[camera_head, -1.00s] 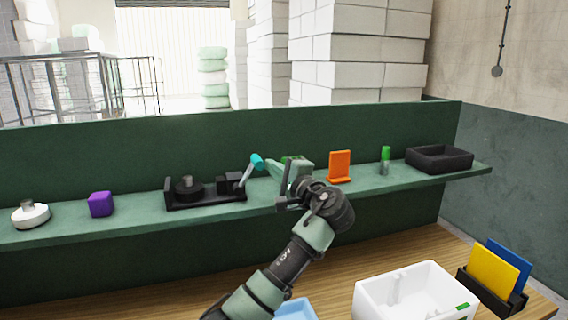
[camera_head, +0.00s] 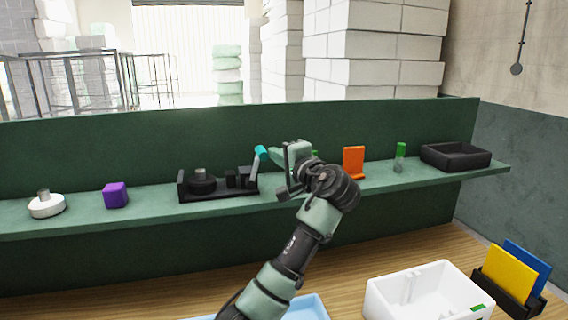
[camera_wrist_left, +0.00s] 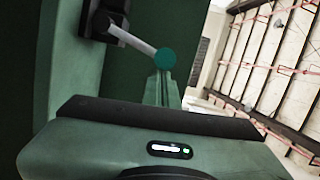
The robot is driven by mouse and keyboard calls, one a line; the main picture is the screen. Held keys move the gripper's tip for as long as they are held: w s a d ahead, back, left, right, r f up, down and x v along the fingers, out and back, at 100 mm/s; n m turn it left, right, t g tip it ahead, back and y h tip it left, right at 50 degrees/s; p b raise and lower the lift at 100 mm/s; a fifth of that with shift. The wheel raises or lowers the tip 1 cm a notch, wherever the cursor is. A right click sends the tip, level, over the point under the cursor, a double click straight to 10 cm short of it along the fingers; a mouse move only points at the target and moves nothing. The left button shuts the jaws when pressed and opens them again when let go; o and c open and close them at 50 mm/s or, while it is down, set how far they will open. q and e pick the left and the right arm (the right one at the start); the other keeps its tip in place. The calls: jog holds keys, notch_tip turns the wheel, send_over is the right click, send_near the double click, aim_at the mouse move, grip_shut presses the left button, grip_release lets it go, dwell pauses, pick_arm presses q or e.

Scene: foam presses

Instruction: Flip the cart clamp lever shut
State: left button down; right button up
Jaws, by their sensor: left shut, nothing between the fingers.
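The cart clamp (camera_head: 218,193) is a black fixture on the green shelf, with a dark round part in its tray. Its grey lever (camera_head: 255,169) stands up at the right end, tilted slightly right, with a cyan knob (camera_head: 261,152) on top. My left gripper (camera_head: 273,154) is shut and empty, its fingertips right beside the knob on its right side. In the left wrist view the teal knob (camera_wrist_left: 165,58) sits just beyond the shut fingertips (camera_wrist_left: 162,80), and the lever (camera_wrist_left: 135,40) runs to the dark clamp (camera_wrist_left: 105,18). Contact seems likely but is not certain. My right gripper is not in view.
On the shelf (camera_head: 140,213) stand a white round part (camera_head: 47,206), a purple cube (camera_head: 116,195), an orange piece (camera_head: 354,162), a green-topped cylinder (camera_head: 400,156) and a black tray (camera_head: 455,156). A white bin (camera_head: 385,305) and a plate rack (camera_head: 510,295) stand on the wooden table below.

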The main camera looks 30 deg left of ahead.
aim_at(261, 151)
pick_arm(q)
jog(key=s+a+n, duration=0.1)
jog(key=s+a+r+n+h+b, duration=0.1)
jog(key=s+n, duration=0.1)
jog(key=shift+a+r+n, duration=0.1)
jog(key=shift+a+n, duration=0.15)
jog(key=shift+n, duration=0.05)
jog(key=s+a+n, duration=0.1)
jog(key=s+a+n+h+b, duration=0.1)
jog(key=n, duration=0.1)
jog(key=s+a+n, duration=0.1)
jog(key=shift+s+a+n+t+h+b, duration=0.2)
jog(key=shift+s+n+t+h+b, duration=0.1)
jog(key=shift+s+b, duration=0.1)
dwell(0.3)
